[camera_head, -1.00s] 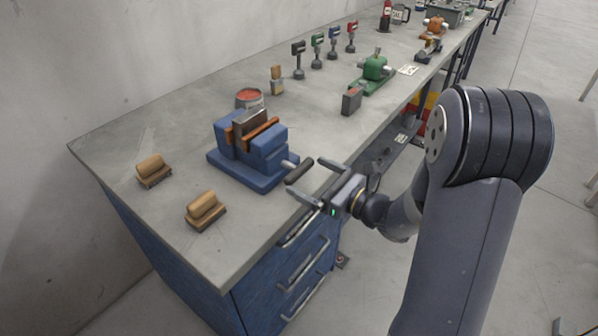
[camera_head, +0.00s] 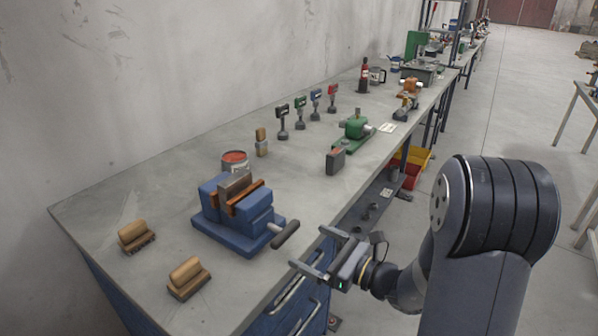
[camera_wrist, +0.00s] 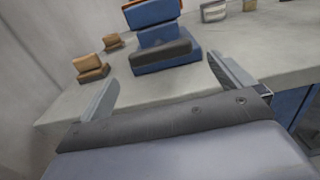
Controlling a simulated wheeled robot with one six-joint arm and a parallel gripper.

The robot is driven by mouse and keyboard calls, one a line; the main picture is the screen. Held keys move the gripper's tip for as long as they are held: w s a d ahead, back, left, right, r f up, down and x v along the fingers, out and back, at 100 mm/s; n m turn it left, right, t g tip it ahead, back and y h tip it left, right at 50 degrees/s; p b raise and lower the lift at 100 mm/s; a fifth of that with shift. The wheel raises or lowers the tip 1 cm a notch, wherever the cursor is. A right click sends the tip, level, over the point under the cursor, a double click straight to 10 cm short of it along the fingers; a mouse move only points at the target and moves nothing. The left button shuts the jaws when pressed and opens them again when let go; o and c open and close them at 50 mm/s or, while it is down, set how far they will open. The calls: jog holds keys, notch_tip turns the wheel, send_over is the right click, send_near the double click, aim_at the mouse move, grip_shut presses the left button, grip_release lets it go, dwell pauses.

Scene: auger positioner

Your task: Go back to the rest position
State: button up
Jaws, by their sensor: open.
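My gripper (camera_head: 312,252) is open and empty in the head view, with its fingers near the front edge of the workbench (camera_head: 110,205), to the right of the blue vise. The blue vise (camera_head: 235,215) stands on the bench with a grey block (camera_head: 235,185) between its jaws. In the wrist view my gripper (camera_wrist: 165,85) shows its two fingers wide apart with nothing between them. The vise (camera_wrist: 160,45) lies beyond the fingertips there, apart from them.
Two wooden brushes (camera_head: 136,237) (camera_head: 188,278) lie at the bench's near left. A paint can (camera_head: 234,162), a grey box (camera_head: 335,161), a green machine (camera_head: 355,130) and several coloured stands stand farther back. Drawers are below the front edge.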

aim_at(290, 237)
jog(key=p+x, duration=0.1)
jog(key=x, duration=0.9)
jog(key=shift+a, duration=0.1)
jog(key=shift+p, duration=0.4)
jog(key=shift+f+b, duration=0.15)
jog(key=shift+b, duration=0.4)
